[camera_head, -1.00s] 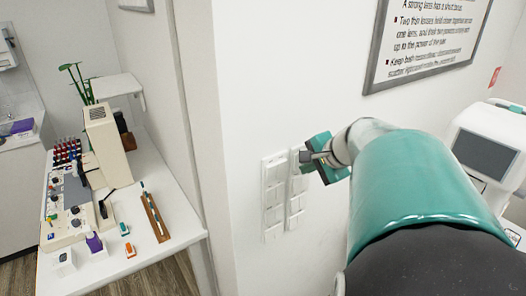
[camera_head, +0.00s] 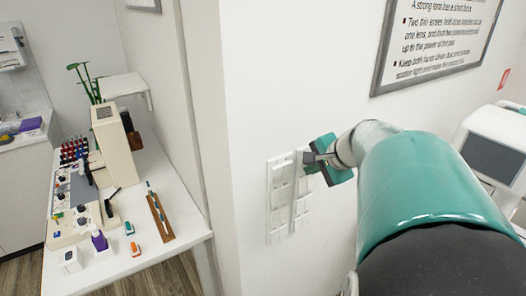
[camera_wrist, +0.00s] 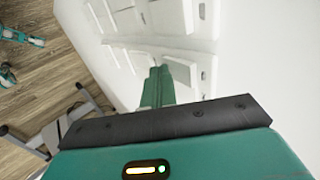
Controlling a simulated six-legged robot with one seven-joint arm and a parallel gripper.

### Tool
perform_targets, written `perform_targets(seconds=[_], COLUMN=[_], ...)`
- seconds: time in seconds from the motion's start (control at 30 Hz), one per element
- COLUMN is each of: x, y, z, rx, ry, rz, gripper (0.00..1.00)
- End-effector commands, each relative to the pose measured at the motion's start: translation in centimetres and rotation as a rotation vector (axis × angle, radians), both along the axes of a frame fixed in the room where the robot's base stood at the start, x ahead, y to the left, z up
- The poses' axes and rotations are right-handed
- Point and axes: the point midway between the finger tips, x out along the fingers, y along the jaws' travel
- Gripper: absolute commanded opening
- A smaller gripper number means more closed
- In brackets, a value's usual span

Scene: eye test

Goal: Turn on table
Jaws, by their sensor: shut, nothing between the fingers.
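Two white wall switch panels hang side by side on the white wall, a left panel (camera_head: 279,200) and a right panel (camera_head: 302,190), each with several rocker switches. My gripper (camera_head: 308,158) is shut and empty at the top of the right panel; I cannot tell whether it touches a switch. In the wrist view my gripper's green fingers (camera_wrist: 158,82) are together, close to the white switch panel (camera_wrist: 190,48). A white table (camera_head: 180,205) at the left carries a beige instrument (camera_head: 112,142) and a console with knobs (camera_head: 72,205).
A purple bottle (camera_head: 99,241), small orange-topped items and a wooden tray (camera_head: 159,217) lie on the table. A framed text board (camera_head: 433,45) hangs above my arm. A white machine with a dark screen (camera_head: 491,158) stands at the right.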

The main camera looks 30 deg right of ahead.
Motion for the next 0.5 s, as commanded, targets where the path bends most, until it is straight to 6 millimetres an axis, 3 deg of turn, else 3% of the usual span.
perform_targets(seconds=[0.5], x=[0.2], y=[0.0], z=[1.8], rx=[-0.002], ry=[-0.005], rz=[-0.001], gripper=[0.0])
